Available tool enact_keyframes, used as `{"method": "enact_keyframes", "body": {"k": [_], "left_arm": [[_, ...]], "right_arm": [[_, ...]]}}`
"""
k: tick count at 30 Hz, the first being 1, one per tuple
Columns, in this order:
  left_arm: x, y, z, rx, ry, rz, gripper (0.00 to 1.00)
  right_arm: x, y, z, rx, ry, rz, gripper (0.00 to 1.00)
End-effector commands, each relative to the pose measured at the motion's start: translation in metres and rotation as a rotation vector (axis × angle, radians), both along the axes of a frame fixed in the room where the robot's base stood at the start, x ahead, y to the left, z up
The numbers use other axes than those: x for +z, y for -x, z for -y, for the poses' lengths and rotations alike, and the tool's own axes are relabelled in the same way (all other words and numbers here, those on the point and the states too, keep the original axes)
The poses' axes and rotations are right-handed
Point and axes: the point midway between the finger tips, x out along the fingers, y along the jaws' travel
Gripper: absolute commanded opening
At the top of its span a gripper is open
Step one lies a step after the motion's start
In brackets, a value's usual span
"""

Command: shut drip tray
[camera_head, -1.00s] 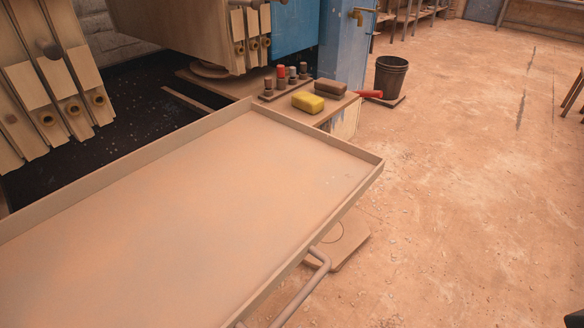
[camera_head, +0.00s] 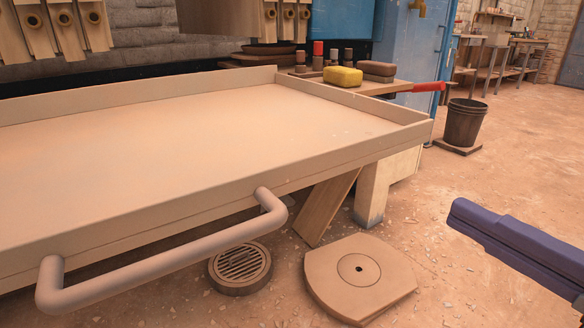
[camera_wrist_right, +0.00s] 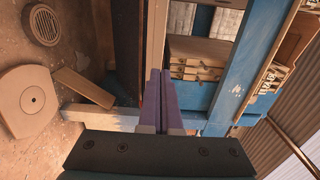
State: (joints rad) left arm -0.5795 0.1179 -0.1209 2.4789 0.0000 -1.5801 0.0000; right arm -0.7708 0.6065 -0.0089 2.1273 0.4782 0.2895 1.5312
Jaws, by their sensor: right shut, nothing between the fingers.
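The drip tray (camera_head: 230,125) is a wide, shallow, dusty beige tray with a low rim. It fills the left and middle of the head view, jutting out in front of the press above the floor. Its grey bar handle (camera_head: 175,262) runs along the near side. My right gripper (camera_head: 462,212), with blue-purple fingers, is at the right edge of the head view, to the right of the tray and apart from the handle. In the right wrist view its fingers (camera_wrist_right: 160,78) are together and empty. My left gripper is not in view.
A round floor drain (camera_head: 240,265) and a flat plate with a round disc (camera_head: 360,272) lie below the tray. A yellow sponge (camera_head: 342,76) sits on a shelf behind it. A black bucket (camera_head: 465,122) stands to the right. The floor at right is mostly open.

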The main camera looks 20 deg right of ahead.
Motion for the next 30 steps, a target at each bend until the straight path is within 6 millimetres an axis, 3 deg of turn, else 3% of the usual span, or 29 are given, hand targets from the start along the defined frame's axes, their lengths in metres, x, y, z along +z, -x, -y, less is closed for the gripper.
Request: {"method": "enact_keyframes", "body": {"k": [18,24,30], "left_arm": [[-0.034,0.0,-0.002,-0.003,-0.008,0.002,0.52],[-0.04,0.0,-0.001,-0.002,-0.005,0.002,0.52],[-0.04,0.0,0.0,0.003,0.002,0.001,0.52]], "right_arm": [[-0.001,-0.104,-0.034,0.0,0.002,0.004,0.0],[0.0,-0.121,-0.04,0.001,0.003,0.001,0.0],[0.001,-0.126,-0.042,0.001,0.004,-0.001,0.0]]}}
